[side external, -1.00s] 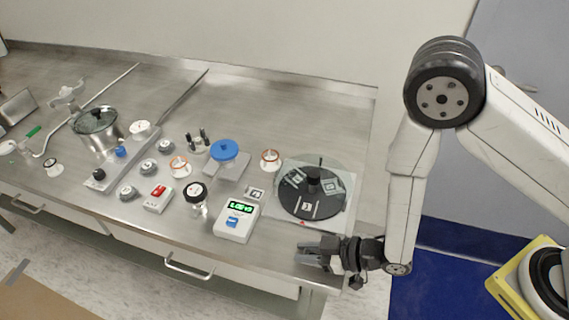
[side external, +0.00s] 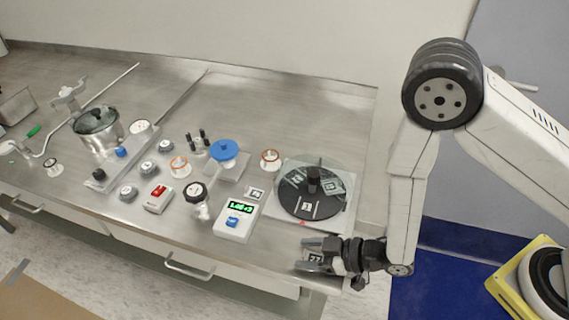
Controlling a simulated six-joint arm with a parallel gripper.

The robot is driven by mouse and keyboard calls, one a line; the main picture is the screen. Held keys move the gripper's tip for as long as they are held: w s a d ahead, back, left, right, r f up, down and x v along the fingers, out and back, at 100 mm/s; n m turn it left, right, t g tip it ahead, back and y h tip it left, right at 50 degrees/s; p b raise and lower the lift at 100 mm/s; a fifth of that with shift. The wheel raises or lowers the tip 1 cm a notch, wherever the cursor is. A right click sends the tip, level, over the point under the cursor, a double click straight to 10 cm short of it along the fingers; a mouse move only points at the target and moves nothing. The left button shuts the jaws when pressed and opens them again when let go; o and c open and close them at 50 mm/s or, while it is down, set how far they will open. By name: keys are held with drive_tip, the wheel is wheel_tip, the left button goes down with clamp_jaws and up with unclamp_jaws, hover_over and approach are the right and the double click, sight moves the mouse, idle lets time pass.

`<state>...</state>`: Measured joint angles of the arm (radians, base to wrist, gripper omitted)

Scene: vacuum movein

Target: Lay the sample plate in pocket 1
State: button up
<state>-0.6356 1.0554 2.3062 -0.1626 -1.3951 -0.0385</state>
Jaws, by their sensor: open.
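A round dark turntable with pale numbered marks (side external: 300,206) sits under a clear round cover on a pale square base near the right end of the bench. A black knob (side external: 313,178) stands at its middle. I cannot tell which mark is pocket 1. My gripper (side external: 309,254) is open, low over the front right corner of the bench, in front of the turntable. A small dark piece with a white mark (side external: 314,258) shows between its fingers. It may be the sample plate, but it is too small to be sure, and whether it touches the fingers is unclear.
A white device with a green display (side external: 236,215) stands left of the turntable, with a small marked square (side external: 256,193) behind it. A blue-lidded dish (side external: 224,150), jars and knobs fill the bench further left. The bench behind the turntable is clear.

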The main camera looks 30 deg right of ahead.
drive_tip(key=shift+v, duration=3.7)
drive_tip(key=shift+w+r, duration=0.1)
drive_tip(key=shift+w, duration=0.05)
